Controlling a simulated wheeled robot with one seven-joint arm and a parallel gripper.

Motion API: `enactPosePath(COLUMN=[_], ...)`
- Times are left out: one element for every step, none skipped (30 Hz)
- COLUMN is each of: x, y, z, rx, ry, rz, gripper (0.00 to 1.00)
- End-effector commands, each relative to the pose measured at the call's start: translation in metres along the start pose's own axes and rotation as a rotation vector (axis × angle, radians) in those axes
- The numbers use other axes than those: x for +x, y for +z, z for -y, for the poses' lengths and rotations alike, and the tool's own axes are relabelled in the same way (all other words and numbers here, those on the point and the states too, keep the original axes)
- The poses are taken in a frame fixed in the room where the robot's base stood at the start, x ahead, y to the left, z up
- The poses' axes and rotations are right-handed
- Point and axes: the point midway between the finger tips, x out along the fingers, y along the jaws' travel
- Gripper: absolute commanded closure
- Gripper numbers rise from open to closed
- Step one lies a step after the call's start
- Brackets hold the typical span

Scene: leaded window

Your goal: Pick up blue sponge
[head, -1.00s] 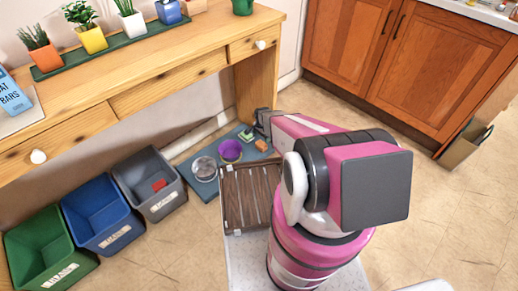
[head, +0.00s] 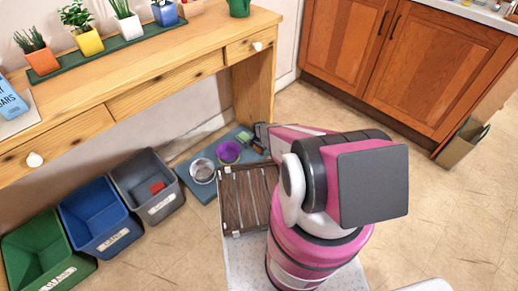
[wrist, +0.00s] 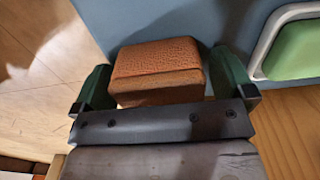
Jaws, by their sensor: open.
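I see no blue sponge in either view. In the wrist view, an orange-brown block like a sponge (wrist: 158,62) lies on a blue mat (wrist: 150,20). My gripper (wrist: 161,66) is open, with one green-tipped finger on each side of this block. I cannot tell whether the fingers touch it. In the head view, my gripper (head: 261,135) is low over the right end of the blue mat (head: 206,194), and the orange block is hidden behind my arm.
A green piece in a pale rim (wrist: 294,50) lies right of my gripper. A purple bowl (head: 228,152), a clear round bowl (head: 202,171) and a brown slatted rack (head: 245,200) are nearby. A wooden desk (head: 150,65) and bins (head: 147,187) stand left.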

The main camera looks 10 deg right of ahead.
Motion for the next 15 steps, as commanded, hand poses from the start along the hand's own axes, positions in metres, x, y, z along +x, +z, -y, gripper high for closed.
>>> enactPosePath(x=[-0.0004, -0.0005, -0.0006, -0.0006, -0.0006, -0.0006, -0.0006, -0.0006, -0.0007, -0.0007, -0.0007, -0.0007, -0.0007, -0.0007, -0.0007], y=[0.0001, 0.0001, 0.0001, 0.0001, 0.0001, 0.0001, 0.0001, 0.0001, 0.0002, 0.0002, 0.0002, 0.0002, 0.0002, 0.0002, 0.0002], z=[-0.0001, -0.0002, -0.0003, -0.0003, -0.0003, -0.0003, -0.0003, -0.0003, -0.0003, -0.0003, -0.0003, -0.0003, -0.0003, -0.0003, -0.0003], rx=[0.0, 0.0, 0.0, 0.0, 0.0, 0.0, 0.0, 0.0, 0.0, 0.0, 0.0, 0.0, 0.0, 0.0, 0.0], ry=[0.0, 0.0, 0.0, 0.0, 0.0, 0.0, 0.0, 0.0, 0.0, 0.0, 0.0, 0.0, 0.0, 0.0, 0.0], rz=[0.0, 0.0, 0.0, 0.0, 0.0, 0.0, 0.0, 0.0, 0.0, 0.0, 0.0, 0.0, 0.0, 0.0, 0.0], gripper=[0.0, 0.0, 0.0, 0.0, 0.1, 0.23, 0.33, 0.42, 0.48, 0.48, 0.48, 0.52, 0.52, 0.52, 0.52])
